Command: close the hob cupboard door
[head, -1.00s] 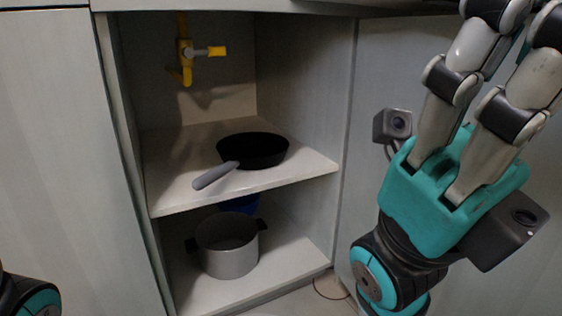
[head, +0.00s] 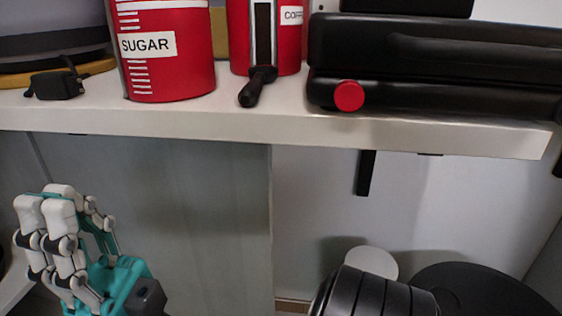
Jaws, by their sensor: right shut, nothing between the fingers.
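My right gripper (head: 46,198) is at the lower left of the head view, with its fingers pointing up, close together and empty. It is in front of a plain grey-green panel (head: 190,210) under the shelf; I cannot tell if it touches it. The panel stands upright with a straight right edge. I cannot tell if this is the hob cupboard door or a fixed panel beside it. The open cupboard inside, with its pan and pot, is out of view now. My left gripper is not in view.
A white shelf (head: 230,128) crosses the view above my gripper. On it stand a red sugar canister (head: 170,75), a red coffee canister (head: 287,45) and a black appliance (head: 430,60) with a red knob. A paler wall (head: 310,215) lies right of the panel.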

